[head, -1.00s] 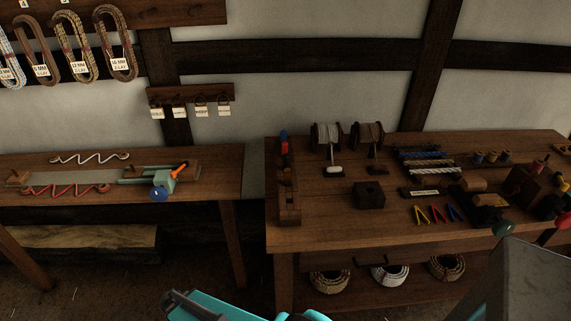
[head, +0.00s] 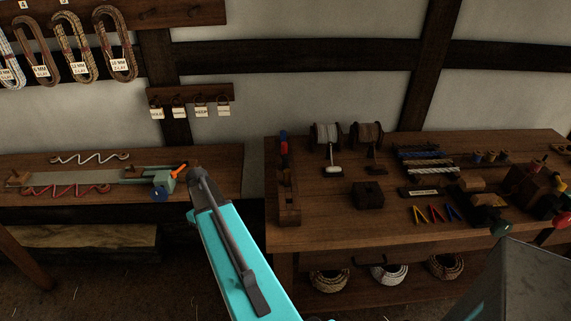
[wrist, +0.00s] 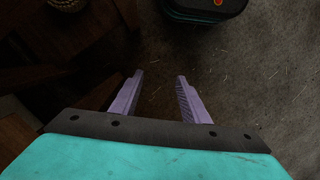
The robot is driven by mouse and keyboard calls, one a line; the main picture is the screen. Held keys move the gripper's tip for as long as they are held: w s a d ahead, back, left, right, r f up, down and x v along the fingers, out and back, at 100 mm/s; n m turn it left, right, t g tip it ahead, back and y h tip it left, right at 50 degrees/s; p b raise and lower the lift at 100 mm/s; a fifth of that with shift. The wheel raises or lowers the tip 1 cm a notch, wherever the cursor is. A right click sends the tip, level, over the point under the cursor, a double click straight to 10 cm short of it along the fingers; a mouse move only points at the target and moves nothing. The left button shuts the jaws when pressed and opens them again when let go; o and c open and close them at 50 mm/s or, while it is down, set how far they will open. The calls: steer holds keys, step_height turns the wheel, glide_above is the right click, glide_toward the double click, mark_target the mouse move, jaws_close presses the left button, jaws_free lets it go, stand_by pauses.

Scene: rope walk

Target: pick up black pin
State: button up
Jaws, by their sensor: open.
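I cannot make out a black pin for sure in either view. A narrow wooden rack (head: 288,205) on the right bench holds a blue and a red upright piece (head: 284,144) at its far end; any dark pin there is lost in the shade. My gripper (wrist: 160,77) shows in the wrist view with its two lilac fingers apart and nothing between them. It points down over the dark floor, away from the bench top. In the head view my teal arm rises at the bottom middle, and the fingers cannot be seen.
The right bench (head: 330,225) carries a dark block (head: 369,195), spools (head: 327,135), coloured V-shaped pieces (head: 436,214) and dark tools at its right end. Rope coils (head: 389,274) lie below. The left bench (head: 225,165) holds a teal-ended jig (head: 163,180). A gap separates the benches.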

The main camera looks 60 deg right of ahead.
steer(key=s+d+r+t, duration=0.1)
steer(key=s+d+r, duration=0.1)
steer(key=d+r, duration=1.45)
step_height(320, 180, up, 20)
steer(key=t+h+p, duration=0.1)
glide_above(285, 155)
steer(key=shift+s+f+m, duration=0.1)
steer(key=shift+s+m, duration=0.05)
steer(key=shift+m, duration=0.25)
steer(key=shift+f, duration=0.1)
steer(key=shift+f+p, duration=1.05)
steer(key=shift+f, duration=3.2)
steer(key=shift+a+f, duration=0.1)
steer(key=shift+f+p, duration=1.25)
steer(key=shift+f, duration=1.25)
